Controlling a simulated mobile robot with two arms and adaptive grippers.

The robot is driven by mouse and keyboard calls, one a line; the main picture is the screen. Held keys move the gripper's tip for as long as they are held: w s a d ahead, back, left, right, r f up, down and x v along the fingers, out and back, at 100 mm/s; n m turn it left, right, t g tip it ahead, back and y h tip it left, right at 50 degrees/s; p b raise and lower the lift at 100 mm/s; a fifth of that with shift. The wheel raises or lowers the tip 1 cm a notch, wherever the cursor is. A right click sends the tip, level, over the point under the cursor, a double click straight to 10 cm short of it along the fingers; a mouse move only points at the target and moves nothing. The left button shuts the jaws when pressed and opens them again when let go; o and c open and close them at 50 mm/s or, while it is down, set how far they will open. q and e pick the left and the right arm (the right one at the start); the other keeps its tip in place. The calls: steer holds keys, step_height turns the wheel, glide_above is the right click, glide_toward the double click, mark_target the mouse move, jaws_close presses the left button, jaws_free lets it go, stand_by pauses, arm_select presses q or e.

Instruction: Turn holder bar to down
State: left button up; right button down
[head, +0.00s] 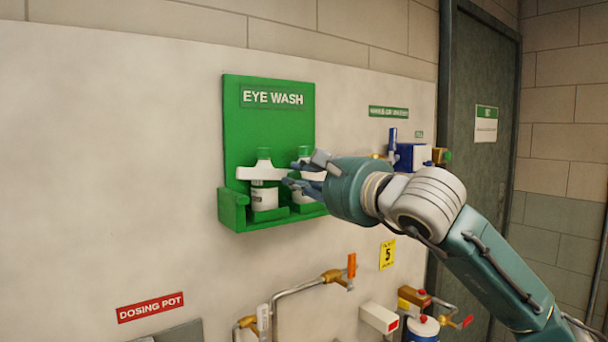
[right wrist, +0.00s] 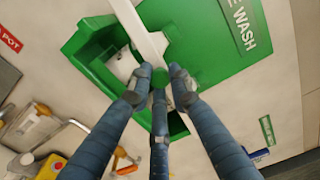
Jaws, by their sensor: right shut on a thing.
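The white holder bar (head: 258,173) lies level across the front of two white bottles with green caps in the green eye wash station. It also shows in the right wrist view (right wrist: 138,28), running under my fingers. The left bottle (head: 264,198) stands clear; the right bottle (head: 303,193) is partly behind my fingers. My right gripper (head: 300,178) comes from the right and is shut on the right part of the bar. In the right wrist view its fingers close around the bar beside a green cap (right wrist: 160,77). The bar's right end is hidden. My left gripper is out of view.
The green station (head: 240,120) is fixed to a pale wall panel. A blue and white valve unit (head: 410,157) is behind my wrist at the right. Pipes with an orange-handled valve (head: 351,267) stand below. The wall left of the station is clear.

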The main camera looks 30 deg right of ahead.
steer(key=shift+f+n+b, duration=0.55)
steer(key=shift+f+n, duration=0.15)
steer(key=shift+f, duration=0.4)
steer(key=c, duration=1.6)
jaws_free()
steer(key=shift+d, duration=0.1)
steer(key=s, duration=0.8)
steer(key=s+d, duration=0.1)
steer(key=s, duration=0.3)
